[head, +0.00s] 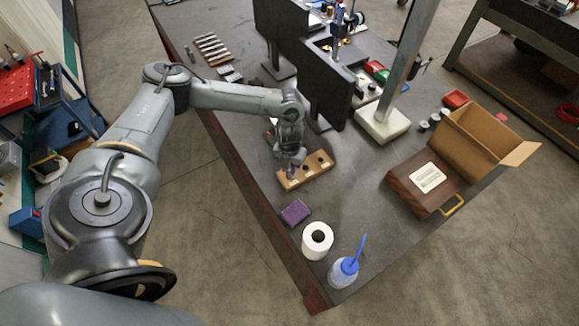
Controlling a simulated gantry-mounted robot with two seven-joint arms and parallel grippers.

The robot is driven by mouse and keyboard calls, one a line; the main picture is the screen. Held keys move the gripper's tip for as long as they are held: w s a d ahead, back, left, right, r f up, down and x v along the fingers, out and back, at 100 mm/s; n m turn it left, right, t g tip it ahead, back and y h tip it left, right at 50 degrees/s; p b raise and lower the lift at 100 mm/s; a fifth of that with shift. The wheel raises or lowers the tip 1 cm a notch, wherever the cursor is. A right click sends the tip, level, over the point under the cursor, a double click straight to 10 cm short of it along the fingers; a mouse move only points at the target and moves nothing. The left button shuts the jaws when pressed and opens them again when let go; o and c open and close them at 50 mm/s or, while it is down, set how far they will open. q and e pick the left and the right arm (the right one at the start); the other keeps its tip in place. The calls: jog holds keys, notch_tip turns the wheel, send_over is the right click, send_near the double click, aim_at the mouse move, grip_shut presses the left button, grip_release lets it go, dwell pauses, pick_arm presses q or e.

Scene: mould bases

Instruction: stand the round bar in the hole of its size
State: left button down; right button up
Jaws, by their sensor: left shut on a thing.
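The tan block with dark round holes (308,175) lies on the dark bench, near its front left edge. My left gripper (293,161) points down over the left part of this block. It is shut on the round bar, which is mostly hidden by the fingers and very small here. I cannot tell whether the bar's lower end is above a hole, touching the block or inside a hole. Dark holes show in the block to the right of the gripper. My right gripper is not in view.
Black panels (325,85) rise behind the gripper. A brown case (425,183) and an open cardboard box (480,138) are at right. Bench between is clear.

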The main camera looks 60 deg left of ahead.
pick_arm(q)
jog(key=shift+f+b, duration=0.3)
jog(key=shift+f, duration=0.15)
jog(key=shift+f, duration=0.1)
dwell(0.4)
jog(key=c, duration=0.9)
grip_release()
jog(key=shift+o, duration=0.2)
